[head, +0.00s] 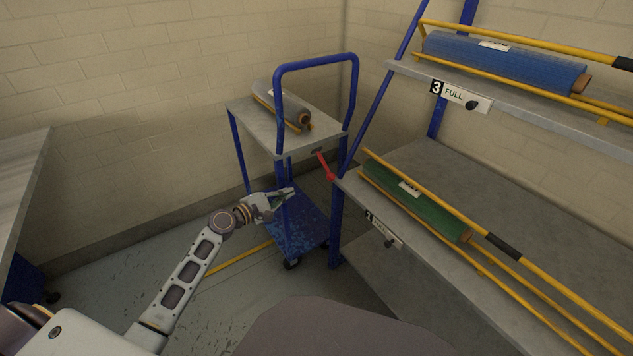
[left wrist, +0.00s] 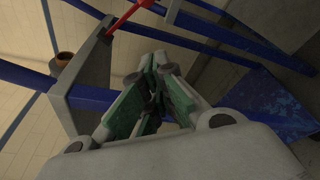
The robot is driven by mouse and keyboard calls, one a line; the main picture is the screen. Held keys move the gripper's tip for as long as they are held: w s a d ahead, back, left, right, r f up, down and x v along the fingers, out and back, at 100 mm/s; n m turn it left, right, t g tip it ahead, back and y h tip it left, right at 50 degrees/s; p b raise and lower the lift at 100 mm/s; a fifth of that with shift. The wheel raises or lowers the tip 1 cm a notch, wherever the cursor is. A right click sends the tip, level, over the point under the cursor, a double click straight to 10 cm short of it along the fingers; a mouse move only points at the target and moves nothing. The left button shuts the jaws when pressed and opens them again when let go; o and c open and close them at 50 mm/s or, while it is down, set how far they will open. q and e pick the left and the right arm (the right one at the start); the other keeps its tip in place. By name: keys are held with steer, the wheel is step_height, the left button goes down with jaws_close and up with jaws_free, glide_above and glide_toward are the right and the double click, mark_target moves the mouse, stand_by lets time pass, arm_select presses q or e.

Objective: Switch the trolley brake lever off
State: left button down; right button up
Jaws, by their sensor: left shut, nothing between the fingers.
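The red brake lever (head: 325,166) is mounted at the near edge of the trolley's top shelf and slants down to the right. In the left wrist view the red lever (left wrist: 126,17) shows at the top, partly cut off by the frame. The trolley (head: 280,143) has a blue frame and a grey top, with a grey roll (head: 281,105) on it. My left gripper (head: 291,191) is shut and empty, below and left of the lever and apart from it. Its fingertips (left wrist: 152,66) meet in the left wrist view. My right gripper is not in view.
A blue rack (head: 440,107) stands close at the right of the trolley, holding a blue roll (head: 505,62) and a green roll (head: 415,196) on yellow rails. A grey table (head: 20,185) is at the left. Floor between is open, with a yellow line (head: 236,258).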

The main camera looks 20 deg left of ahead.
mark_target(325, 166)
arm_select(q)
steer(key=shift+w, duration=0.1)
steer(key=w+d+b, duration=0.2)
steer(key=w+d, duration=0.6)
steer(key=shift+w+r, duration=0.15)
steer(key=shift+r, duration=0.15)
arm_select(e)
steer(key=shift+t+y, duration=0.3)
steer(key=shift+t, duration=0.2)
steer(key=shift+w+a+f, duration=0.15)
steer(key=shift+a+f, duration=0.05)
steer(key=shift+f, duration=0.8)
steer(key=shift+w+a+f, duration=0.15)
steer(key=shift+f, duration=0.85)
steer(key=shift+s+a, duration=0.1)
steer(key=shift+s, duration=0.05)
arm_select(q)
steer(key=shift+r, duration=0.1)
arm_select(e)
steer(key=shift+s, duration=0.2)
